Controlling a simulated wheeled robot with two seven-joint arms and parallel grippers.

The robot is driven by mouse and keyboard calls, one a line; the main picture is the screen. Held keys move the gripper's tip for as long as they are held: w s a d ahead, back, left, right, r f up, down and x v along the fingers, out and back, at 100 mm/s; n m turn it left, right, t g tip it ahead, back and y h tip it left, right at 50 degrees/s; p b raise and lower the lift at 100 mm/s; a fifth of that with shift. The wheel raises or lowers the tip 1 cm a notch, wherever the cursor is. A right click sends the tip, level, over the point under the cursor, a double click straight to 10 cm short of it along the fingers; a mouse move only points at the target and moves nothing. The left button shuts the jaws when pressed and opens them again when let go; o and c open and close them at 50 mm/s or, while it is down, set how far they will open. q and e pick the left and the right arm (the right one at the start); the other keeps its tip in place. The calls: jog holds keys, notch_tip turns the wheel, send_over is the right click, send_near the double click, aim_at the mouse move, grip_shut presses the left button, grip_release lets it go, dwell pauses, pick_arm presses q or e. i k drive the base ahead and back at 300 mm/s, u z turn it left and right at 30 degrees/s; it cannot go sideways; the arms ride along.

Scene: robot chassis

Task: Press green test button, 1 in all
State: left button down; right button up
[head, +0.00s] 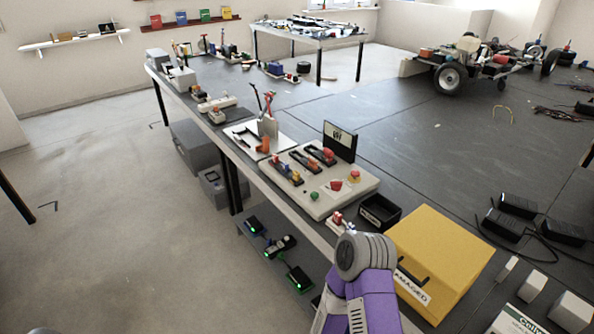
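The green test button (314,196) is a small round green cap near the front edge of a light grey test panel (292,205). The panel lies on the long dark bench. A red button (336,185) sits just right of the green one, and another red button (355,176) on a yellow base is further right. Nothing covers the green button. A purple and grey arm of mine rises from the bottom edge, right of centre, well below the button. Neither gripper shows; I cannot see their fingers.
A small red and white device (338,221) lies by the panel's front corner. A black open bin (379,211) and a yellow box (442,258) stand right of the panel. A small dark screen (340,141) stands behind it. Lit green devices (298,277) lie on a lower shelf.

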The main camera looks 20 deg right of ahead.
aim_at(314, 195)
jog(key=i, duration=2.3)
jog(key=z, duration=3.6)
